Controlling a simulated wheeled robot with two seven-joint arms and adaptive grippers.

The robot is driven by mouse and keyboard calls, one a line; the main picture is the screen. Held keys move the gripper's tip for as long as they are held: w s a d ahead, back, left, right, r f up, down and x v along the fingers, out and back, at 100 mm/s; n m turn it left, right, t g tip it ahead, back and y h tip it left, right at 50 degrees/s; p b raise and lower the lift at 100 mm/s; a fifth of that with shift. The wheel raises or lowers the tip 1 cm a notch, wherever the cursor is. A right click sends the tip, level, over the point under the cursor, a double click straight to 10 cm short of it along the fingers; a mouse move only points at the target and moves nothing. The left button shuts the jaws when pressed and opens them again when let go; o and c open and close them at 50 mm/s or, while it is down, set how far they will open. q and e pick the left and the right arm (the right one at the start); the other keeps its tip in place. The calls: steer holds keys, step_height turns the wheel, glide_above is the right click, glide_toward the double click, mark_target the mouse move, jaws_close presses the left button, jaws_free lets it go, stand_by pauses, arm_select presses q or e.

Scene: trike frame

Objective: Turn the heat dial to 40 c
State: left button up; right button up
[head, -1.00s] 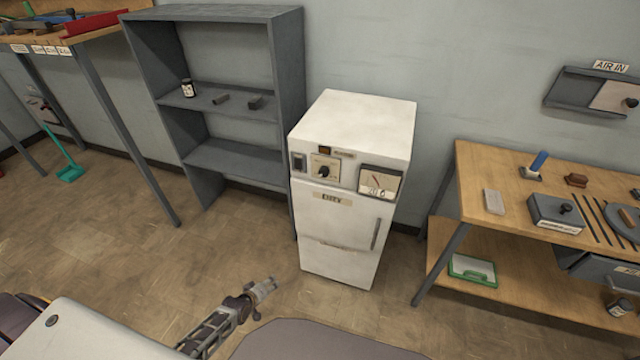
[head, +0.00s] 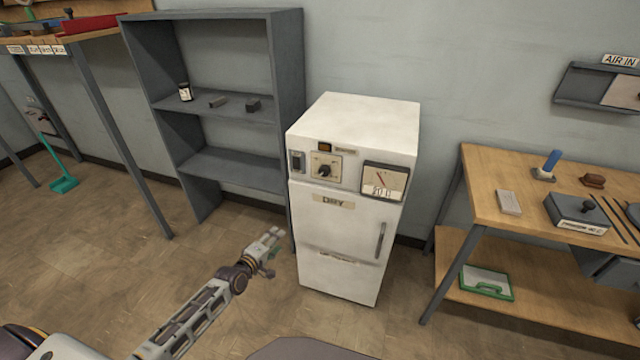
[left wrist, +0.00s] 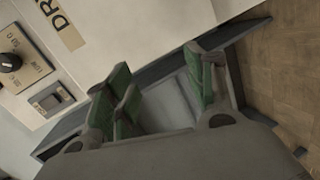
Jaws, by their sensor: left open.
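The white cabinet marked DRY (head: 345,215) stands against the wall with its door closed. Its heat dial (head: 323,171) is a black knob on a cream plate at the upper left of its front; the knob also shows in the left wrist view (left wrist: 10,62). The exact setting is too small to read. A gauge (head: 384,181) is right of the dial, and a switch (head: 298,161) is left of it. My left gripper (head: 272,243) is open and empty, below and left of the dial, apart from the cabinet. Its green-padded fingers show in the left wrist view (left wrist: 165,95). My right gripper is not in view.
A grey shelf unit (head: 222,165) stands just left of the cabinet, with small items on it. A wooden workbench (head: 485,205) with tools is on the right. Open floor lies in front of the cabinet.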

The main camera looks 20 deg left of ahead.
arm_select(q)
steer(key=d+r+n+t+h+b, duration=0.2)
steer(key=d+r+b, duration=0.2)
steer(key=r, duration=0.5)
steer(key=d+r+n+t+h+b, duration=0.2)
steer(key=d+r+n+h+b, duration=0.1)
steer(key=r+b, duration=0.5)
step_height(320, 180, up, 2)
steer(key=shift+w+d+r+t, duration=0.2)
steer(key=shift+w+d+t, duration=0.15)
steer(key=shift+d, duration=0.2)
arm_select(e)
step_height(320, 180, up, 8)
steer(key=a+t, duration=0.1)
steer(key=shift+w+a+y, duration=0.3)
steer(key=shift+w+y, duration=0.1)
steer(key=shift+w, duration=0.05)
arm_select(q)
steer(key=shift+w, duration=0.2)
